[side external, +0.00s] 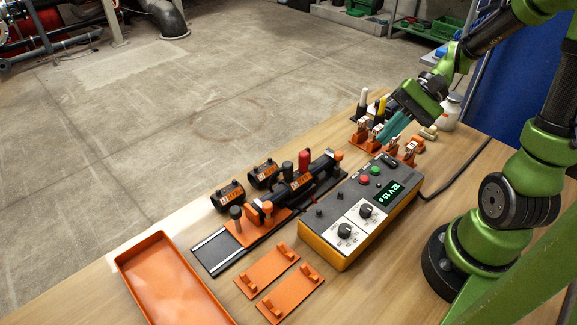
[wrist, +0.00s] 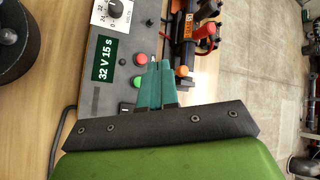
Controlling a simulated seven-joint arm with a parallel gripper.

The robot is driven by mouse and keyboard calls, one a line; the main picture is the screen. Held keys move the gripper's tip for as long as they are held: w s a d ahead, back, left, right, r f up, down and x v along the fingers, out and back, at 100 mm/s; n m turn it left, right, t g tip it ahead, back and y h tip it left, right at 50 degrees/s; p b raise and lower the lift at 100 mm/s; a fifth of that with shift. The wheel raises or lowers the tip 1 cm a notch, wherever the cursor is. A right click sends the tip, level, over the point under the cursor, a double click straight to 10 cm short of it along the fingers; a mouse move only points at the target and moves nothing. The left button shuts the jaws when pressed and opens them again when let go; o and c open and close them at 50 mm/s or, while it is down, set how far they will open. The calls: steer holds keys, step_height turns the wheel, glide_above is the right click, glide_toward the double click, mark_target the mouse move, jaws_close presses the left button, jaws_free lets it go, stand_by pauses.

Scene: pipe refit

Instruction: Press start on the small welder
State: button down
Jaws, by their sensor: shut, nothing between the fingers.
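The small welder (side external: 325,235) is a grey-topped box with orange-yellow sides on the table. Its display (side external: 386,193) reads 32 V 15 s and also shows in the wrist view (wrist: 104,59). On top are a green button (side external: 375,170) and a red button (side external: 364,180); the wrist view shows the green button (wrist: 137,83) and the red button (wrist: 141,59) too. My gripper (side external: 381,139) has teal fingers, shut and empty, above the welder's far end. In the wrist view its fingertips (wrist: 159,64) appear just right of the buttons. Contact with a button is not visible.
A clamp rail with black pipe pieces (side external: 300,185) lies along the welder's left side. Orange holders with tools (side external: 362,125) stand beyond the fingers. An orange tray (side external: 160,270) and orange plates (side external: 268,270) are in front. A black cable (side external: 455,175) runs from the welder.

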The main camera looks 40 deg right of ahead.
mark_target(379, 171)
steer(key=shift+f, duration=2.9)
steer(key=shift+f, duration=0.15)
steer(key=shift+f, duration=0.3)
steer(key=shift+f, duration=0.4)
steer(key=shift+r, duration=0.1)
stand_by(0.5)
steer(key=shift+r, duration=0.8)
step_height(379, 171, up, 5)
stand_by(0.4)
